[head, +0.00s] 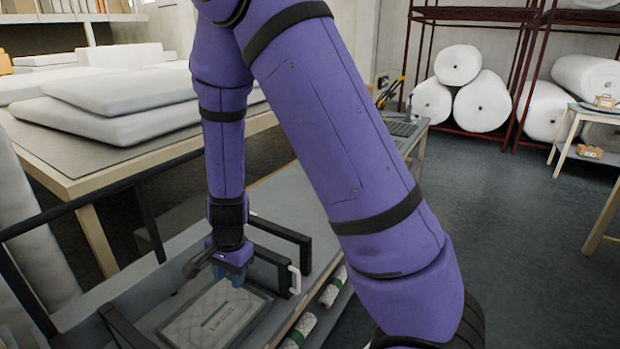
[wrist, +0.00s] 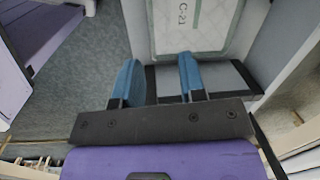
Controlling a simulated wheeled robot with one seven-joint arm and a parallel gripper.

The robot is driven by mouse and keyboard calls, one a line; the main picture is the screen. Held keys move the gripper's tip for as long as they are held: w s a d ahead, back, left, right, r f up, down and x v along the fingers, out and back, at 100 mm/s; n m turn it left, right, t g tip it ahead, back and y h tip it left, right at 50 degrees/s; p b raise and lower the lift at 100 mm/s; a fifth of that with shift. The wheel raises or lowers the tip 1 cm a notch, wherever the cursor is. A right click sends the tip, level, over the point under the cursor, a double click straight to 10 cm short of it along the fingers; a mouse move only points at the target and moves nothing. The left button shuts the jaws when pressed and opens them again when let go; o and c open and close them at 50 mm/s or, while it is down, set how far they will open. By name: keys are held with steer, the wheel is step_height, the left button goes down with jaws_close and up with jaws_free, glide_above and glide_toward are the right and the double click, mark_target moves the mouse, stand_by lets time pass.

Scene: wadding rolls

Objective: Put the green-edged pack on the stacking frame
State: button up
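A flat, pale quilted pack (head: 213,318) with a dark border and a label with a green stripe lies on a grey surface among black bars, low in the head view. In the wrist view the pack (wrist: 168,38) is at the top, its label reading C-21. The black bars (head: 285,240) stand around it; I cannot tell whether they are the stacking frame. My gripper (head: 228,276) points down just beyond the pack's far edge. In the wrist view its blue fingers (wrist: 158,80) are apart, with nothing held between them. The pack appears apart from the fingers.
White rolled or wrapped items (head: 300,330) lie below the bench's right edge. A table (head: 60,170) with white slabs (head: 130,100) stands at the left. A dark red rack (head: 530,70) holds big white rolls (head: 482,100). The floor (head: 500,220) at the right is clear.

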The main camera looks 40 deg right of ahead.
step_height(320, 180, up, 13)
steer(key=s+n+t+y, duration=0.1)
steer(key=s+n, duration=0.1)
steer(key=n, duration=0.2)
steer(key=s+d+r+n+t+h, duration=0.1)
steer(key=s+d+r+n, duration=0.3)
steer(key=s+r, duration=0.5)
steer(key=s+d+r+n+t+h, duration=0.1)
steer(key=s+d+r+n+t, duration=0.1)
steer(key=s+r, duration=0.7)
steer(key=s+d+n, duration=0.1)
steer(key=n, duration=0.1)
steer(key=shift+d+r+n+t, duration=0.3)
steer(key=shift+d+r, duration=0.05)
steer(key=shift+s+d, duration=0.1)
